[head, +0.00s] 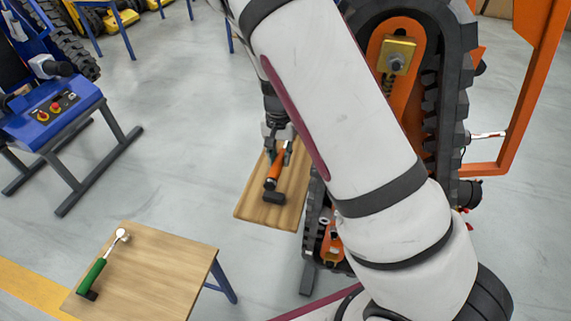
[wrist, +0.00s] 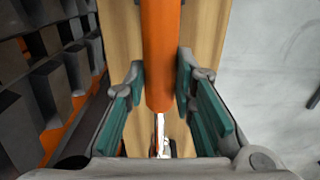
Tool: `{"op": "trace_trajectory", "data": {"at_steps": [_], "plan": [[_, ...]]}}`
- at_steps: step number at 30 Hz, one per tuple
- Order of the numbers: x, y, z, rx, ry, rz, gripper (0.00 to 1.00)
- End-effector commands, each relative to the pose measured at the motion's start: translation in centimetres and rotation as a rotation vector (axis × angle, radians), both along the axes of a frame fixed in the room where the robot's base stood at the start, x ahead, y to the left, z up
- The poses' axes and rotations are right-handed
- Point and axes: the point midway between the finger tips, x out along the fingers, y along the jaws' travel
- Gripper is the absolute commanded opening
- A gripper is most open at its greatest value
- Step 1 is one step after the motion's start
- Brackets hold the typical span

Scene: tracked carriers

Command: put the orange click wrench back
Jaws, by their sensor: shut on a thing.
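The orange click wrench (head: 274,170) is in my gripper (head: 279,137) in the head view, over a small wooden board. Its orange handle also fills the middle of the wrist view (wrist: 160,55), between the teal pads of my gripper (wrist: 159,95). My gripper is shut on the handle. A metal shaft shows below the handle in the wrist view. A dark block-like end (head: 273,197) shows at the lower end of the wrench in the head view. I cannot tell whether the wrench touches the board.
The wooden board (head: 254,208) stands close beside the tracked carrier (head: 447,60). A wooden table (head: 160,275) at the lower left bears a green-handled wrench (head: 92,275). A blue control stand (head: 48,122) is at the left. Grey floor lies open between them.

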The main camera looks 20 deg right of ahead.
Motion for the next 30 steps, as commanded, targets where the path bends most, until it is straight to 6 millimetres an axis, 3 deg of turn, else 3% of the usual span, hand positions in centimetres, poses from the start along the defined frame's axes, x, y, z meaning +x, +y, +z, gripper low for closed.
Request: {"op": "trace_trajectory", "data": {"at_steps": [15, 22, 23, 25, 30], "plan": [[0.0, -0.1, -5.5, -0.001, 0.001, 0.001, 0.00], [0.1, -0.1, -5.9, -0.001, -0.002, 0.003, 0.00], [0.0, -0.1, -6.0, -0.001, 0.000, 0.003, 0.26], [0.0, -0.1, -6.0, -0.001, 0.000, 0.003, 0.42], [0.0, -0.1, -6.0, -0.001, -0.001, 0.003, 0.44]]}}
